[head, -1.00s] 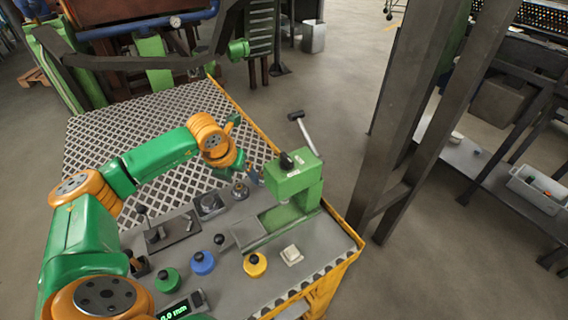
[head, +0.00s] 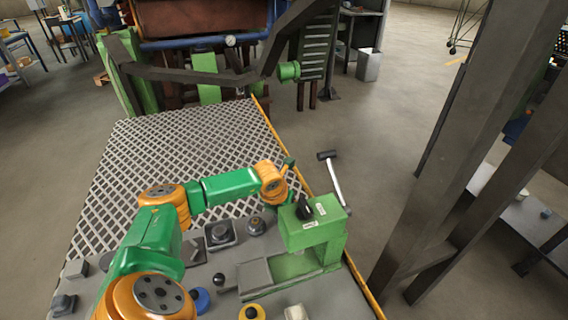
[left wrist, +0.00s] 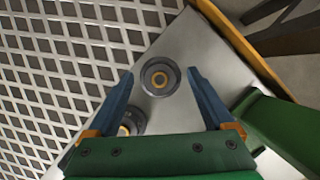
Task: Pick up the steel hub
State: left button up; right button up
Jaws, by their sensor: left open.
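A round steel hub (left wrist: 160,77) with a brass-coloured centre lies on the grey plate in the left wrist view, between my left gripper's fingertips. A second round part (left wrist: 130,121) with a similar centre is partly covered by the left finger and palm. My left gripper (left wrist: 160,73) is open, pointing down, with nothing held. In the head view my left gripper (head: 286,198) is over the bench beside the green press, its fingers hard to make out. A grey round part (head: 256,225) stands just left of it. My right gripper is not in view.
The green press (head: 312,225) with its lever (head: 333,178) stands close to the right of the gripper. Mesh grating (head: 185,140) fills the far bench. A square block with a round top (head: 220,234) and blue (head: 201,300) and yellow (head: 251,312) knobs are nearer me.

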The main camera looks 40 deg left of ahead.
pick_arm(q)
jog(key=shift+r, duration=0.1)
grip_shut()
